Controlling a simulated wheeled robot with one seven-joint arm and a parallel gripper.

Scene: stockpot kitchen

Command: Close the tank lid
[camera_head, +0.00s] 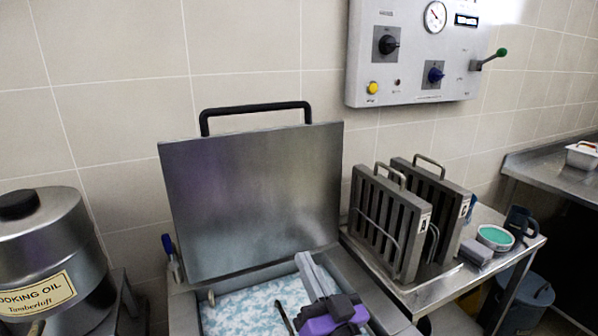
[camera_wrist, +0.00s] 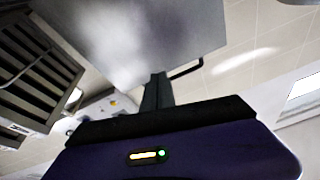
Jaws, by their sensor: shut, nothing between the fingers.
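The tank lid (camera_head: 252,200) is a flat steel plate standing raised at the back of the tank in the head view, with a black bar handle (camera_head: 255,106) along its top edge. The tank (camera_head: 385,300) is open below it, with a blue-and-white mottled surface inside. My gripper (camera_head: 306,262) is over the tank opening, in front of the lid's lower right part. In the wrist view my gripper (camera_wrist: 155,80) is shut and empty, pointing up toward the lid (camera_wrist: 130,35). The handle (camera_wrist: 186,68) shows beyond it. I cannot tell whether the fingers touch the lid.
A steel cooking oil drum (camera_head: 45,260) stands at the left. At the right, slatted steel racks (camera_head: 390,222) and a teal-topped round container (camera_head: 495,237) stand on a side table (camera_head: 440,287). A control panel (camera_head: 420,50) with a green-knobbed lever hangs on the tiled wall.

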